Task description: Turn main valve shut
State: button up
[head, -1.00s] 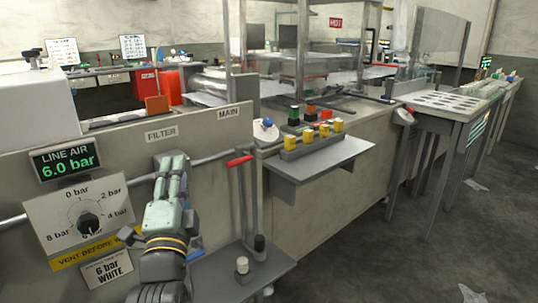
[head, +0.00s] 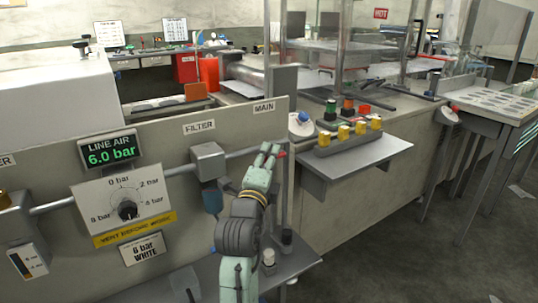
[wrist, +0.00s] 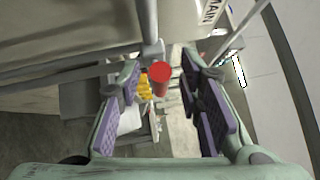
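The main valve's red handle (head: 282,154) sits on the air pipe under the MAIN label (head: 264,107), mostly hidden behind my fingers in the head view. In the wrist view the red handle (wrist: 160,77) shows end-on, ahead of and between my finger pads. My gripper (head: 269,152) is at the handle in the head view. It is open in the wrist view (wrist: 165,98), with a gap between the handle and each pad; whether the handle lies within the fingers' reach is unclear. The LINE AIR display (head: 110,153) reads 6.0 bar.
The filter (head: 208,162) hangs on the pipe left of my gripper. The pressure dial (head: 127,209) is further left. A lower shelf (head: 300,262) holds small knobs below my arm.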

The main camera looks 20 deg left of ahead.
jog(key=shift+w, duration=0.2)
grip_shut()
dwell(0.4)
dwell(0.4)
